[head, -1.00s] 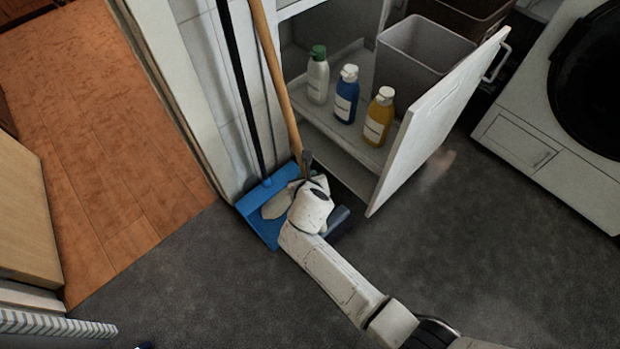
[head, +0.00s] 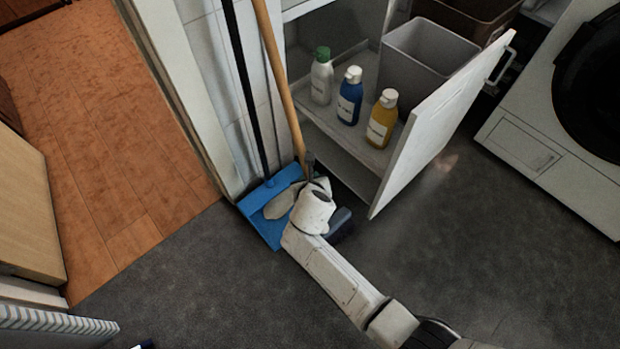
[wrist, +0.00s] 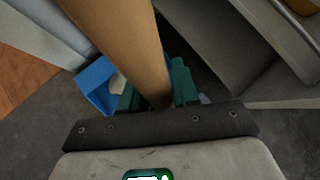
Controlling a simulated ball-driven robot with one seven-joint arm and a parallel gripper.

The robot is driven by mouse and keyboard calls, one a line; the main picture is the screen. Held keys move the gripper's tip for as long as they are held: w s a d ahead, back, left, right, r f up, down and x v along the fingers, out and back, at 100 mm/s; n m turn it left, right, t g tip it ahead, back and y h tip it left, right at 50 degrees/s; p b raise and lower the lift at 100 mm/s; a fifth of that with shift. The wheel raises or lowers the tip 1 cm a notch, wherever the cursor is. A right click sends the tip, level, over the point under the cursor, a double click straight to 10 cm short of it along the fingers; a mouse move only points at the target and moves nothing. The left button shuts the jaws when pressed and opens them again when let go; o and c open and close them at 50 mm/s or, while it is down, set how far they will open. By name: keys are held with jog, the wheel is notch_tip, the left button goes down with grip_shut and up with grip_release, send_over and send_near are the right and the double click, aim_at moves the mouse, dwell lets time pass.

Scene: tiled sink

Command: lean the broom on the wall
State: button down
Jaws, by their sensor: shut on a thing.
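The broom's wooden handle (head: 280,80) rises from my gripper along the tiled wall (head: 205,60), tilted slightly; its top is out of the head view. My gripper (head: 309,163) is shut on the handle low down, just right of the blue dustpan. In the wrist view the handle (wrist: 125,45) passes between the green fingertips (wrist: 155,92). Whether the handle's top touches the wall cannot be seen.
A blue dustpan (head: 262,225) with a black upright handle stands at the wall. Right of my gripper is an open cabinet door (head: 440,125), with several bottles and a grey bin (head: 420,60) inside the cabinet. The dark floor (head: 180,270) in front is clear.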

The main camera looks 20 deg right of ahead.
jog(key=c, duration=0.8)
grip_release()
jog(key=shift+o, duration=0.2)
jog(key=shift+f, duration=0.15)
jog(key=p+v, duration=0.6)
jog(key=v, duration=0.5)
jog(key=shift+w, duration=0.1)
